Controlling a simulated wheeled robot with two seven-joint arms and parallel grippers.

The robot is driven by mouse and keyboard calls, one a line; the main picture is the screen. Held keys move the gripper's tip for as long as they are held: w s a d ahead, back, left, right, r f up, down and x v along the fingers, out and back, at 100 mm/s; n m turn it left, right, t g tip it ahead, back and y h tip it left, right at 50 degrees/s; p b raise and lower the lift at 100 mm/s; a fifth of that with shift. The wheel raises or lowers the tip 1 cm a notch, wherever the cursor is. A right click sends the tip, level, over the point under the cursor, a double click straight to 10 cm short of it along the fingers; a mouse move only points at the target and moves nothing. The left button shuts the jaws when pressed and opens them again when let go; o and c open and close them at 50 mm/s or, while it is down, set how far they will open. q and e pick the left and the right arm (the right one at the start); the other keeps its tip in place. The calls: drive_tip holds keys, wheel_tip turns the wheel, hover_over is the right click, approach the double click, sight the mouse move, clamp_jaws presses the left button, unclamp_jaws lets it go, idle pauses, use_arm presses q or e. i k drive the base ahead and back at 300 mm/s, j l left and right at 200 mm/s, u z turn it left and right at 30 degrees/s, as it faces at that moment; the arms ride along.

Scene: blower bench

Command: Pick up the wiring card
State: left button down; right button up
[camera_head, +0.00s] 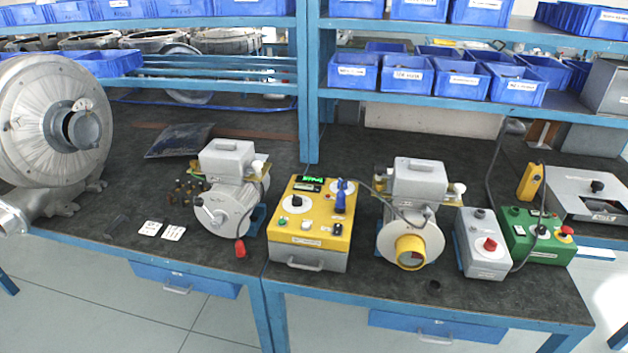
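Two small white cards lie flat on the dark bench top left of centre, near its front edge: a left card (150,228) and a right card (174,233). Both carry dark print too small to read, so I cannot tell which is the wiring card. They lie side by side with a narrow gap between them, and nothing covers them. Neither of my grippers shows in the head view.
A large grey blower (45,120) stands left of the cards, and a grey motor (230,190) right of them. Small brass-coloured parts (187,193) lie behind. A yellow control box (312,215) stands further right. Blue shelves with bins (405,77) run above.

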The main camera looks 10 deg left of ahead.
sight(152, 225)
drive_tip(key=u, duration=1.3)
